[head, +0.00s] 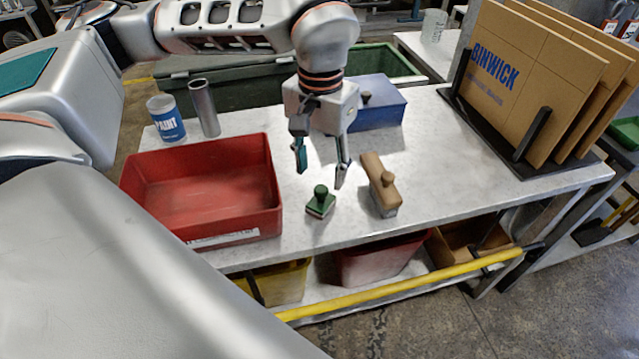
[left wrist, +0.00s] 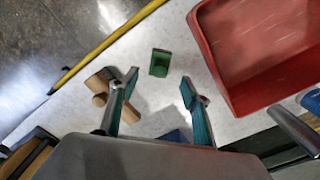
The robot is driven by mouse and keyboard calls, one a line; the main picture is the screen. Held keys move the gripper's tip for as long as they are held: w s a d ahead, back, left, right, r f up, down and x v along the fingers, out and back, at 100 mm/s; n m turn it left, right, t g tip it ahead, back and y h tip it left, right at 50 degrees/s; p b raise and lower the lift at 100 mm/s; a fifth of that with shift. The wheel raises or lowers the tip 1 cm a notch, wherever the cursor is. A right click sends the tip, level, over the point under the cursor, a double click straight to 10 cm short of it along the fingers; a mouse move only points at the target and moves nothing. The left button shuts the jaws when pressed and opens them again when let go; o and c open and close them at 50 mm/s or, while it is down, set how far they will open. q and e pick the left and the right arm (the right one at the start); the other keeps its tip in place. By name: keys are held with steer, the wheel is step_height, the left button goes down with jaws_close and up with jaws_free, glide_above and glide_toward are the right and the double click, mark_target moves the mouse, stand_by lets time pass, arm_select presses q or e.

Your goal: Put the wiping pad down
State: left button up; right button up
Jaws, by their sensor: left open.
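The green wiping pad (head: 320,203) with a dark round knob on top rests on the pale tabletop, between the red tray and a wooden brush. It also shows in the left wrist view (left wrist: 160,62), just beyond the fingertips. My left gripper (head: 321,172) is open and empty above the table, pointing down, with its two fingers spread. The pad lies apart from the fingers, ahead of the gap between them in the left wrist view. My right gripper is not in view.
The red tray (head: 275,215) is empty at left. The wooden brush (head: 378,178) lies right of the pad. A blue box (head: 388,115) stands behind the gripper. A paint can (head: 166,121) and a metal cylinder (head: 204,108) stand at back left. Cardboard sheets (head: 540,90) stand in a rack at right.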

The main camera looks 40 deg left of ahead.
mark_target(320, 190)
arm_select(q)
steer(key=shift+r, duration=1.75)
